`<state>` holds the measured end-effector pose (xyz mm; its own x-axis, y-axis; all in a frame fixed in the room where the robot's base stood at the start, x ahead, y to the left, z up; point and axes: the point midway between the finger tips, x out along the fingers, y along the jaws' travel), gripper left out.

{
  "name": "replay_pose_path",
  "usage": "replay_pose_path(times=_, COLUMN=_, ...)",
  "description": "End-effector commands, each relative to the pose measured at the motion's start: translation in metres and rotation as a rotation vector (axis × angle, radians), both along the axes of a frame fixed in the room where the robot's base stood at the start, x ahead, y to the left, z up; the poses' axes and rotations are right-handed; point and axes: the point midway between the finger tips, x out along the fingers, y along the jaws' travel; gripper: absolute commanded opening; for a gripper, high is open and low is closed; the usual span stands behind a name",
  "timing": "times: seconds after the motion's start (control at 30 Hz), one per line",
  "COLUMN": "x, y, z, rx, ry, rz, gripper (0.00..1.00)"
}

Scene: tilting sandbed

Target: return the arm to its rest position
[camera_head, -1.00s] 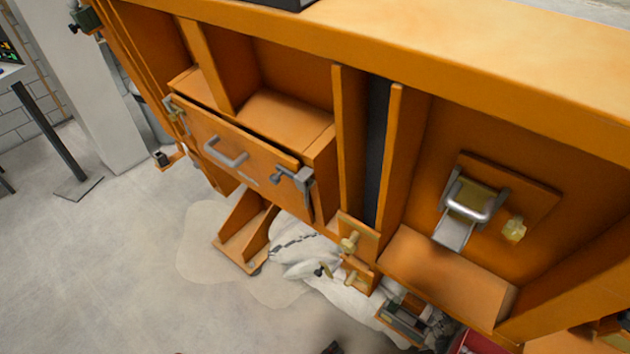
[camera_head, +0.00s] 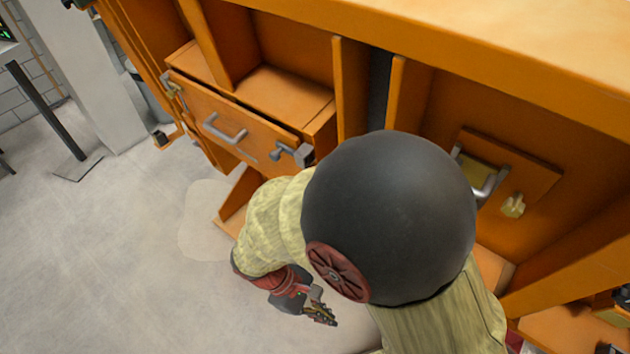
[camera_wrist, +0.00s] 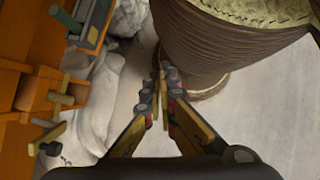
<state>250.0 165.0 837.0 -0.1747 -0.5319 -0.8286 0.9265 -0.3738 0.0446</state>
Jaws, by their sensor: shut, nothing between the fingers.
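My gripper (camera_head: 322,314) hangs below my bent arm in the head view, over the grey floor and in front of the orange sandbed frame (camera_head: 560,50). In the wrist view my gripper (camera_wrist: 161,75) has its two fingers together with nothing between them. My own arm and its dark round joint cover the middle of the head view. They hide part of the frame and the floor behind.
An orange drawer front with a grey handle (camera_head: 224,131) is at the left of the frame. A latch plate with a metal loop (camera_head: 484,185) is at the right. White sacking (camera_wrist: 100,95) lies by the frame's foot. Open floor (camera_head: 110,270) spreads to the left.

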Motion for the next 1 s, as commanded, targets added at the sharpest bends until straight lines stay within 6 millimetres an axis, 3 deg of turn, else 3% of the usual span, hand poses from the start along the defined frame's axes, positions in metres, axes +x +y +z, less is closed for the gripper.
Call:
replay_pose_path(times=0.27, x=0.026, y=-0.014, z=0.074, rx=0.264, ry=-0.216, rz=-0.388, gripper=0.00)
replay_pose_path(times=0.47, x=0.042, y=-0.038, z=0.126, rx=0.429, ry=-0.372, rz=-0.611, gripper=0.00)
replay_pose_path(times=1.0, x=0.047, y=-0.147, z=0.262, rx=0.688, ry=-0.877, rz=-0.986, gripper=0.00)
